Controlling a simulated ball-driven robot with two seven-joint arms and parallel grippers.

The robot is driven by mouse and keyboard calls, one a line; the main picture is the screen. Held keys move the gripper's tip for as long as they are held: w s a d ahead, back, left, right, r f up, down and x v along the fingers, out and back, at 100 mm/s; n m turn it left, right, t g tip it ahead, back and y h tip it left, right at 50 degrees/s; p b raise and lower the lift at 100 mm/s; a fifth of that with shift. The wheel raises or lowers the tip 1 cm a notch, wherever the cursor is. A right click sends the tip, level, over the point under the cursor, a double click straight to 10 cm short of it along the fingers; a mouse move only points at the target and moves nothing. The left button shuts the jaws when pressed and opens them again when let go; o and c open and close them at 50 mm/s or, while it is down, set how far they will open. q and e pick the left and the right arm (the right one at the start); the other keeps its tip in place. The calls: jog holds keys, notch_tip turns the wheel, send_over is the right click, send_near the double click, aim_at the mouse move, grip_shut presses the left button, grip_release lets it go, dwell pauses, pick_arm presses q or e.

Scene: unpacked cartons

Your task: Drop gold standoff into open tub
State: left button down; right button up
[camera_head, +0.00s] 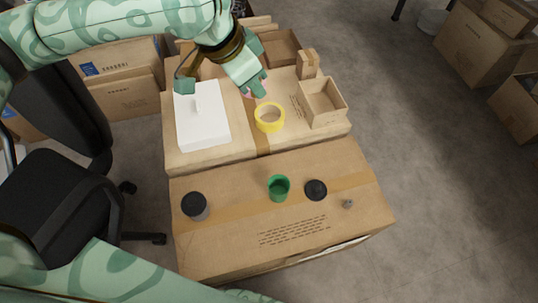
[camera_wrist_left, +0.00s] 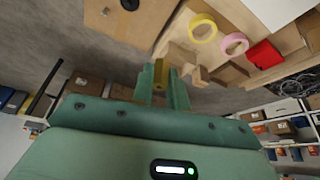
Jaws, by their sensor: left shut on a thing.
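The gold standoff (camera_wrist_left: 161,72) shows in the left wrist view as a small gold piece between the fingers of my left gripper (camera_wrist_left: 163,82). That gripper is shut on it. In the head view my left gripper (camera_head: 256,88) is above the rear carton, just behind the yellow tape roll, and the standoff cannot be made out. The open tub (camera_head: 279,188) is green and stands upright on the front carton, nearer than the gripper and apart from it. A black round lid (camera_head: 316,190) lies to its right. My right gripper is not in view.
A dark-topped tub (camera_head: 194,205) and a small grey piece (camera_head: 348,204) are on the front carton (camera_head: 225,240). On the rear carton are a yellow tape roll (camera_head: 269,117), a white box (camera_head: 202,122) and an open cardboard box (camera_head: 322,103). A black chair (camera_head: 50,205) stands left.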

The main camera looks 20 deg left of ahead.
pick_arm(q)
jog(key=s+d+f+m+g+b, duration=0.1)
jog(key=d+f+m+b, duration=0.1)
jog(key=f, duration=0.6)
jog(key=s+d+f+m+g+h+b, duration=0.1)
jog(key=s+f+m+b, duration=0.1)
jog(key=f+m, duration=0.3)
jog(key=s+d+f+m+g+b, duration=0.1)
jog(key=f+m, duration=0.3)
jog(key=f, duration=0.9)
jog(key=shift+s+d+f+g+b, duration=0.25)
jog(key=shift+d+g+b, duration=0.2)
jog(key=shift+d, duration=0.4)
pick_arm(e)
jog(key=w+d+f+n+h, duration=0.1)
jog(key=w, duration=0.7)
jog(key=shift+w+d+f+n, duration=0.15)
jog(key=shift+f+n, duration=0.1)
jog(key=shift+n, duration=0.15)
pick_arm(q)
jog(key=c, duration=1.3)
grip_release()
jog(key=shift+r, duration=0.1)
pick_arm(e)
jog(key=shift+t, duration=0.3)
